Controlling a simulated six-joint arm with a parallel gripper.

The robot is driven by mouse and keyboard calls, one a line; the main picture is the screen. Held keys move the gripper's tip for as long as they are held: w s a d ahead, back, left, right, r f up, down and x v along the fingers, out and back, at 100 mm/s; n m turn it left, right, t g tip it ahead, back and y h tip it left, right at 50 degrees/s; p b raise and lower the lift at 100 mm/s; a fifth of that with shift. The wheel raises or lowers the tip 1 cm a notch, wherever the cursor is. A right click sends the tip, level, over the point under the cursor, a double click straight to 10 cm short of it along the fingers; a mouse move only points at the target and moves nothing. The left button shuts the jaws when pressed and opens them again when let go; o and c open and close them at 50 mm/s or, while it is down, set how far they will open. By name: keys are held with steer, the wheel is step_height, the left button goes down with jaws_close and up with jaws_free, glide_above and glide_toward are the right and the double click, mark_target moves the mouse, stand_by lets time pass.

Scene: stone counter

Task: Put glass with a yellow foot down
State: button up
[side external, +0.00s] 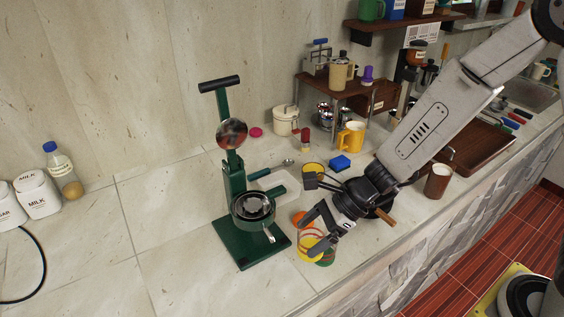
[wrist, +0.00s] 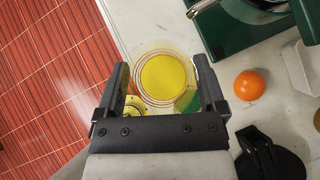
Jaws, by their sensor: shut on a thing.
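The glass with a yellow foot (wrist: 162,80) is clear, with thin reddish rings and a round yellow base. It lies between the two fingers of my gripper (wrist: 163,88) in the wrist view. In the side view the glass (side external: 309,247) shows at the tips of my gripper (side external: 320,234), near the counter's front edge. My gripper is shut on it. A green round piece (wrist: 187,99) shows beside and partly behind the glass; it also shows low in the side view (side external: 326,259). I cannot tell whether the glass touches the counter.
A green lever press (side external: 240,240) stands left of my gripper. An orange ball (wrist: 249,85) lies close by. A dark pan (side external: 375,205) and a brown mug (side external: 438,180) are to the right.

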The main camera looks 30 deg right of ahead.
steer(key=s+a+f+n+g, duration=0.1)
steer(key=s+a+f+n, duration=0.1)
steer(key=s+f, duration=0.2)
steer(key=s+a+f+n+g, duration=0.2)
steer(key=s+a+f, duration=0.1)
steer(key=s, duration=0.6)
steer(key=shift+s+a+f+y, duration=0.15)
steer(key=shift+s+f+y, duration=0.15)
steer(key=shift+s+f, duration=0.1)
steer(key=shift+w, duration=0.1)
steer(key=w, duration=1.4)
steer(key=shift+w, duration=2)
steer(key=shift+s+f, duration=0.1)
steer(key=shift+f, duration=0.15)
steer(key=shift+f, duration=0.1)
